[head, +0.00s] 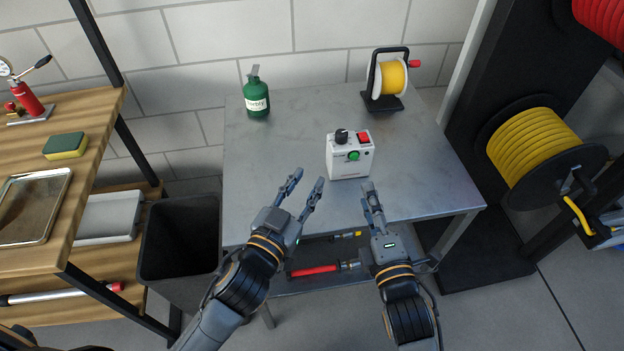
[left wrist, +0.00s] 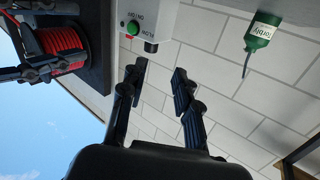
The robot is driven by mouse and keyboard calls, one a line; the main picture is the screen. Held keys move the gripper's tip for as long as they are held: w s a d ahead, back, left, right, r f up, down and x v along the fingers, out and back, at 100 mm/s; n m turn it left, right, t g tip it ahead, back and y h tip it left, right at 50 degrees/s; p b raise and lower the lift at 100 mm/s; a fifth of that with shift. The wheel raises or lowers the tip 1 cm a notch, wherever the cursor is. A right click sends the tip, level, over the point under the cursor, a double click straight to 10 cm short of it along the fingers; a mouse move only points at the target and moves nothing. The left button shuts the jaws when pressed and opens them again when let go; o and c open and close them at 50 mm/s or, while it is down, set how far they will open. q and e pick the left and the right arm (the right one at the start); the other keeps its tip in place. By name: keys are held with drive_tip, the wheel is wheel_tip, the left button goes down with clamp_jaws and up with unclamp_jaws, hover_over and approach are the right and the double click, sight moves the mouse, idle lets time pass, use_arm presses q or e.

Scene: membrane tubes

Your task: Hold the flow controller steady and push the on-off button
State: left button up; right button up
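The flow controller (head: 349,162) is a white box standing upright on the grey metal table. A black knob (head: 341,136) and a red block (head: 364,138) are on its top, and a round green button (head: 353,155) is on its front. In the left wrist view the green button (left wrist: 133,27) sits beside "ON / OFF" lettering. My left gripper (head: 308,180) is open and empty, left of and nearer than the controller, not touching it. My right gripper (head: 372,188) is in front of the controller's lower right, apart from it. Its fingers overlap, so their gap is unclear.
A green bottle (head: 257,100) stands at the table's back left and a yellow reel (head: 393,78) at the back right. The table (head: 270,160) is clear around the controller. A dark bin (head: 180,240) is left of the table, and a large yellow hose reel (head: 535,145) is on the right.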

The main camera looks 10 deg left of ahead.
sight(339, 141)
use_arm(q)
drive_tip(key=shift+n+h, duration=0.3)
drive_tip(key=shift+n, duration=0.1)
drive_tip(key=x, duration=1)
drive_tip(key=r+x, duration=0.1)
drive_tip(key=x, duration=0.4)
drive_tip(key=shift+s+d, duration=0.2)
drive_tip(key=shift+d, duration=0.2)
clamp_jaws()
use_arm(e)
clamp_jaws()
